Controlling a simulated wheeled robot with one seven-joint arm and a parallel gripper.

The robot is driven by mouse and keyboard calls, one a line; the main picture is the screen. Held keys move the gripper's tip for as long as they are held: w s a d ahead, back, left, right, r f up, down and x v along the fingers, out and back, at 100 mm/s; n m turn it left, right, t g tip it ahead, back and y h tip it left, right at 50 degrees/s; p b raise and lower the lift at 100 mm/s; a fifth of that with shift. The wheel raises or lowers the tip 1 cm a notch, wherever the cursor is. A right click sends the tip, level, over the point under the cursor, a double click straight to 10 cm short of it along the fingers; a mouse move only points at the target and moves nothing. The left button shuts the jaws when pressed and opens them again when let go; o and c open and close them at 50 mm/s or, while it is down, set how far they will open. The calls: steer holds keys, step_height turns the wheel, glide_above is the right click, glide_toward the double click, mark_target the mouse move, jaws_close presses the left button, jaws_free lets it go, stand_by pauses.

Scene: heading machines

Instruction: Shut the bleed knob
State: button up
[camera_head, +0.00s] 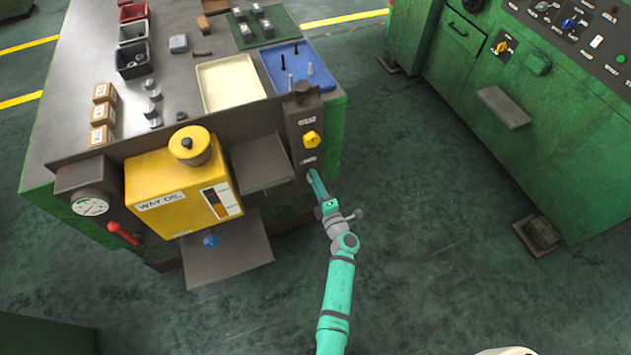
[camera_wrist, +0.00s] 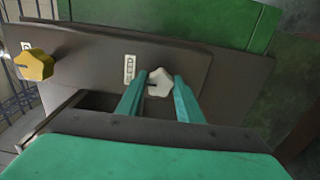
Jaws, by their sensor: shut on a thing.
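The bleed knob (camera_wrist: 159,83) is a small white lobed knob on a dark grey panel (camera_wrist: 200,70), beside a white label reading BLEED (camera_wrist: 129,68). In the wrist view my gripper (camera_wrist: 160,79) has one green finger on each side of the knob and is shut on it. In the head view my gripper (camera_head: 315,180) reaches the lower part of the upright panel (camera_head: 293,112) at the bench's front right corner. There the knob is hidden by my gripper.
A yellow knob (camera_head: 311,139) sits just above on the same panel. To the left are a grey shelf (camera_head: 262,165), a yellow way oil tank (camera_head: 160,172) and a red lever (camera_head: 123,233). A green machine (camera_head: 500,120) stands at the right, with open floor between.

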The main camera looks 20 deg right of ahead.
steer(key=o, duration=1.1)
steer(key=shift+c, duration=0.2)
steer(key=s, duration=1)
steer(key=shift+s+d, duration=0.15)
steer(key=shift+s, duration=0.25)
steer(key=s+a+r+m+g, duration=0.1)
steer(key=s+a+r+m, duration=0.5)
steer(key=s, duration=0.5)
steer(key=s+a+r+m, duration=0.6)
steer(key=s+a, duration=0.1)
steer(key=s, duration=0.4)
steer(key=s+a+r+m+g, duration=0.1)
steer(key=s+a+r+m, duration=0.5)
steer(key=s, duration=0.5)
steer(key=shift+s+a+m+g+h, duration=0.3)
steer(key=shift+s+a, duration=0.1)
steer(key=shift+a, duration=0.25)
